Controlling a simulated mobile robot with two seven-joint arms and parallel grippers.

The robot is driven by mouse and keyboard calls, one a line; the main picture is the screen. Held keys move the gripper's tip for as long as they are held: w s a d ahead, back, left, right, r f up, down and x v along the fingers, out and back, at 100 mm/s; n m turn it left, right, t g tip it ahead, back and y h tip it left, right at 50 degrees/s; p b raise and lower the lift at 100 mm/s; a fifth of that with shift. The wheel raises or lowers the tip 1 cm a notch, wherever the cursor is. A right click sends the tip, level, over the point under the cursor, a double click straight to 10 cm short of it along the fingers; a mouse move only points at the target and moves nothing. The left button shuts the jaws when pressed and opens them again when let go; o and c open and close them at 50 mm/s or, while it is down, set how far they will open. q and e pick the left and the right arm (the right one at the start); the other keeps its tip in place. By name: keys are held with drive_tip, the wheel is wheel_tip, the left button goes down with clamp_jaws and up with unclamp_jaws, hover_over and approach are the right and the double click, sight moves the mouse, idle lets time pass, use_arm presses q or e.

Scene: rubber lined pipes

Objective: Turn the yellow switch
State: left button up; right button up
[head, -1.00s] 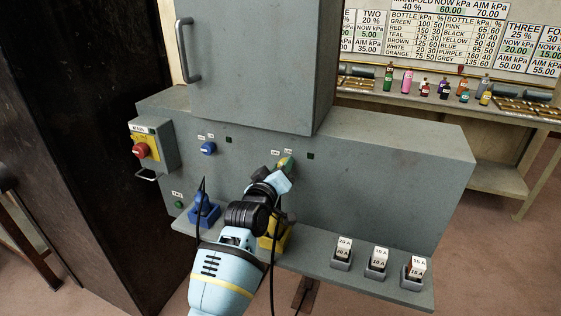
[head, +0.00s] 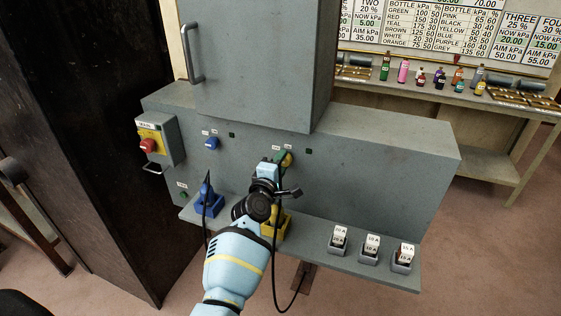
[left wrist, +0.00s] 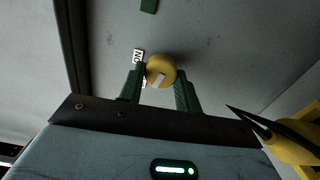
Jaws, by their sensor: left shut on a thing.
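The yellow switch (left wrist: 161,70) is a round knob with a white pointer mark, set on the grey cabinet's front. In the left wrist view its mark lies slanted, and a white label beside it is partly hidden by a finger. My left gripper (left wrist: 160,90) has its two green fingers on either side of the knob, shut on it. In the head view the yellow switch (head: 288,159) shows just past the green fingertips of my left gripper (head: 282,158), with part of it hidden. My right gripper is not in view.
A blue knob (head: 211,143) and a red main switch (head: 147,146) are to the left. A blue plug (head: 208,201), a yellow plug (head: 273,228) and fuse blocks (head: 370,246) are on the ledge (head: 316,252). Black cables hang near my arm. A bottle shelf stands behind right.

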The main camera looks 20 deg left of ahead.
use_arm(q)
drive_tip(key=shift+n, duration=1.1)
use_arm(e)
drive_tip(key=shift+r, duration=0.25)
use_arm(q)
drive_tip(key=shift+d, duration=0.1)
drive_tip(key=o, duration=1)
drive_tip(key=shift+c, duration=0.2)
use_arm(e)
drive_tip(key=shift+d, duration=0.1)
use_arm(q)
drive_tip(key=shift+s, duration=0.1)
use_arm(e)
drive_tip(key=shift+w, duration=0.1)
use_arm(q)
drive_tip(key=s+p, duration=0.3)
drive_tip(key=s, duration=0.4)
drive_tip(key=shift+s+p, duration=0.3)
drive_tip(key=shift+s, duration=0.05)
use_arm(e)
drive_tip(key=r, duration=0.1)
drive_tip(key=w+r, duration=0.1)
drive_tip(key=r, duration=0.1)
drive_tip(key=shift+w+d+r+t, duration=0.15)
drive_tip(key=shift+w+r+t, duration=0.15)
